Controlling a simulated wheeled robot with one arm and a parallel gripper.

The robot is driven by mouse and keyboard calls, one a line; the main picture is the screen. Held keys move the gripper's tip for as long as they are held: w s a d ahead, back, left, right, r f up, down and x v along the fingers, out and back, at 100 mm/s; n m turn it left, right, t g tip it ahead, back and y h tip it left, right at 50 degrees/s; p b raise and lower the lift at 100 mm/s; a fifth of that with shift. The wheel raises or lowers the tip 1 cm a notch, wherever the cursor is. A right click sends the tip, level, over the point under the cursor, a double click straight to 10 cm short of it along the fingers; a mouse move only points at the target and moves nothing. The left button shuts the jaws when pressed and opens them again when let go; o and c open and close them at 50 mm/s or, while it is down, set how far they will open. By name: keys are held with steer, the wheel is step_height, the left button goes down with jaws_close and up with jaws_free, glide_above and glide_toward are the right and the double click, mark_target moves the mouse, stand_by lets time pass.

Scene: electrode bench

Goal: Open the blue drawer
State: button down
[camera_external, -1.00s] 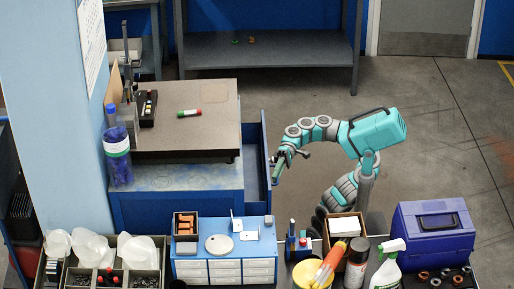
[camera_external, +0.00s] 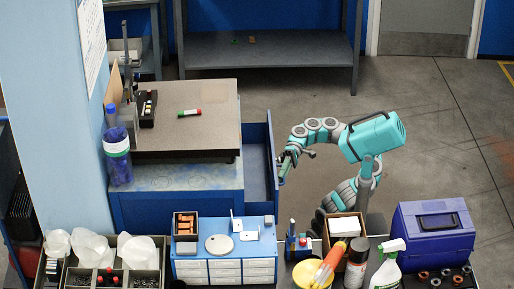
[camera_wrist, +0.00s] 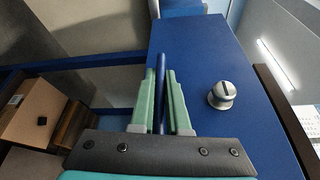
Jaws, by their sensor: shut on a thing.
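The blue drawer (camera_external: 271,140) stands out from the right side of the blue cabinet under the bench top, and a gap into its inside shows. My gripper (camera_external: 286,168) is at the drawer's outer front, at the right. In the wrist view my gripper's green fingers (camera_wrist: 160,85) are closed on both sides of a thin blue upright part of the drawer. I cannot tell whether this is a handle or the panel's edge. A blue panel (camera_wrist: 205,55) with a round silver knob or lock (camera_wrist: 222,95) lies just right of the fingers.
A front table carries a light-blue drawer unit (camera_external: 224,265), a cardboard box (camera_external: 345,226), a spray bottle (camera_external: 388,265) and a blue toolbox (camera_external: 433,235). Floor behind my arm is clear.

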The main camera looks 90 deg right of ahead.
steer(key=shift+s+b, duration=0.45)
steer(key=shift+s, duration=0.7)
steer(key=c, duration=0.9)
jaws_free()
steer(key=shift+d, duration=0.1)
steer(key=shift+v, duration=3.85)
